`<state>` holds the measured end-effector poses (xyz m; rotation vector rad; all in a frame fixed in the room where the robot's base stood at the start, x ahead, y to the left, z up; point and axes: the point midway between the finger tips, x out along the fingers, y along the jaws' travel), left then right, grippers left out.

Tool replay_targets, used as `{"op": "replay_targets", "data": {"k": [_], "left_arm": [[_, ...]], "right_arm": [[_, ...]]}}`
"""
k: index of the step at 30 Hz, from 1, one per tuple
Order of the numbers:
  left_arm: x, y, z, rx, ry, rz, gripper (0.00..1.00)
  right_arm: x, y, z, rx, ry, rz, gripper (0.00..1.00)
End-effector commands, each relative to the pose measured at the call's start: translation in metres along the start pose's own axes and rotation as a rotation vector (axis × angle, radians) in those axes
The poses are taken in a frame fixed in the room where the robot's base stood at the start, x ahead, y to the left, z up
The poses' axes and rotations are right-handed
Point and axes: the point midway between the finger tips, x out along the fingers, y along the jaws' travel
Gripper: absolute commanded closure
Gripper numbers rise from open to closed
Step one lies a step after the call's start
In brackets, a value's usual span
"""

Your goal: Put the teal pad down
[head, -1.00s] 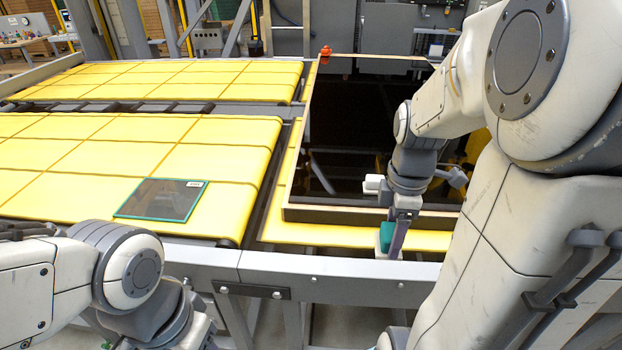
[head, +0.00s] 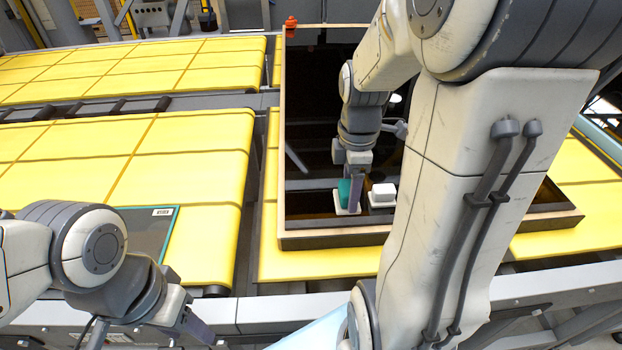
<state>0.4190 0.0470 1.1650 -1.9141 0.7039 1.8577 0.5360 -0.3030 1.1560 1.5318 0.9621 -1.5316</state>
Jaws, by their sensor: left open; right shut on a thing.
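The teal pad (head: 344,190) is between the fingers of my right gripper (head: 351,193), which is shut on it. The gripper points down inside the dark framed panel, near its front edge. A white square base (head: 345,210) shows directly below the pad; I cannot tell whether they touch. My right gripper's fingers partly hide the pad. My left gripper (head: 192,322) is open and empty at the lower left, in front of the yellow conveyor, far from the pad.
A black knob on a white base (head: 382,193) stands just right of the pad. The wood-edged dark panel (head: 300,240) surrounds both. A teal-edged glass plate (head: 148,228) lies on the yellow conveyor (head: 200,150) at left. A small red item (head: 291,27) sits at the panel's far corner.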

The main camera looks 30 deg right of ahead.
Motion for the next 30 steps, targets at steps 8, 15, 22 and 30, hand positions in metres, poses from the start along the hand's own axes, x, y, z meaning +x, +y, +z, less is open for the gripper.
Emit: {"op": "replay_targets", "data": {"k": [8,15,22,30], "left_arm": [[-0.019,0.001,-0.001,-0.001,0.000,0.000,0.50],[-0.028,0.002,-0.002,0.000,0.000,0.000,0.50],[-0.037,0.003,-0.002,0.002,0.000,0.000,0.50],[-0.041,0.003,-0.002,0.003,0.000,0.000,0.50]], "right_arm": [[0.033,0.054,-0.025,-0.006,0.000,-0.005,0.84],[0.053,0.083,-0.035,-0.001,0.000,-0.001,0.84],[0.075,0.085,-0.035,0.001,-0.001,-0.007,0.84],[0.096,0.086,-0.035,0.002,0.000,0.001,0.84]]}}
